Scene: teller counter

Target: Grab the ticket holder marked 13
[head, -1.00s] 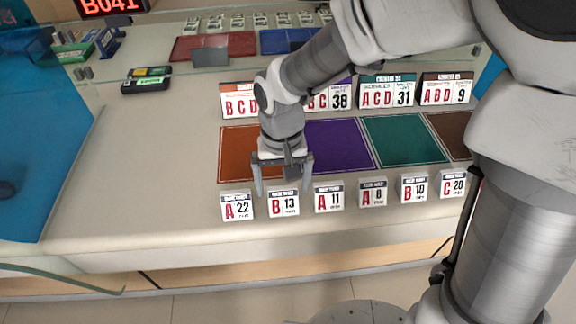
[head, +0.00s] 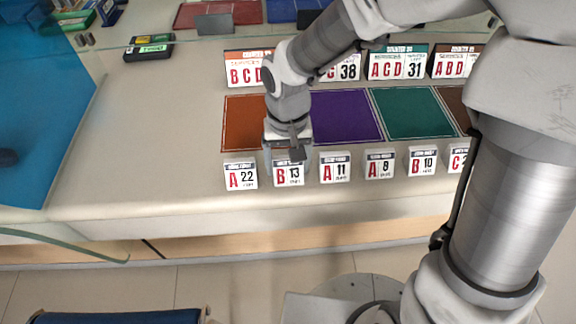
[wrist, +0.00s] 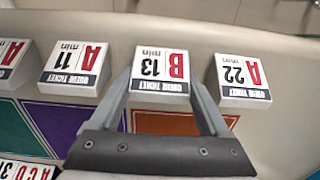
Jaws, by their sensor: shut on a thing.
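The ticket holder marked B 13 (head: 289,174) stands in the front row on the counter, between the A 22 holder (head: 241,176) and the A 11 holder (head: 334,168). My gripper (head: 288,160) is down over it from behind, shut on it. In the wrist view the B 13 holder (wrist: 160,72) appears upside down, with one finger along each side. It seems to rest on the counter still; its underside is hidden.
More holders, A 8 (head: 379,166) and B 10 (head: 422,162), stand to the right in the row. Orange, purple (head: 343,116) and green (head: 413,112) mats lie behind, with counter signs (head: 396,64) beyond. The counter's front strip is clear.

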